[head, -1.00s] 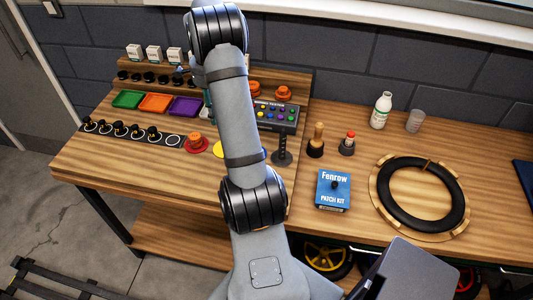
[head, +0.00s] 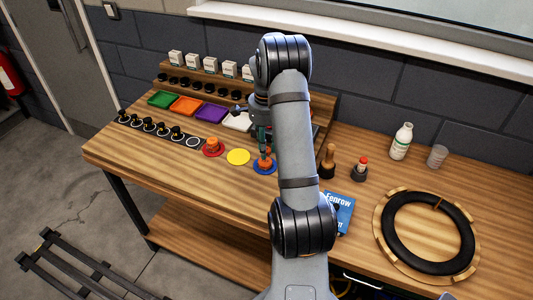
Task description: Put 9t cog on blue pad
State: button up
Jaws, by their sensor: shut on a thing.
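The blue pad (head: 257,170) lies at the right end of a row of round pads, partly covered from view. My gripper (head: 265,152) points down over the blue pad and is shut on an orange cog (head: 264,163). The cog is at or just above the pad; I cannot tell if it touches. Its tooth count cannot be read, so I cannot confirm that it is the 9t cog. My arm hides what lies to the right of the pad.
Another orange cog (head: 212,143) stands on the red pad (head: 211,153). The yellow pad (head: 238,157) is bare. Green (head: 165,99), orange (head: 186,105) and purple (head: 211,112) trays sit behind. A patch kit box (head: 341,210) and a tyre (head: 428,234) lie right of my arm.

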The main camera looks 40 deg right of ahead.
jog(key=f, duration=0.3)
jog(key=shift+w+a+f, duration=0.15)
jog(key=shift+w, duration=0.05)
jog(key=shift+s, duration=0.1)
jog(key=shift+f, duration=0.15)
jog(key=o, duration=0.9)
jog(key=shift+o, duration=0.5)
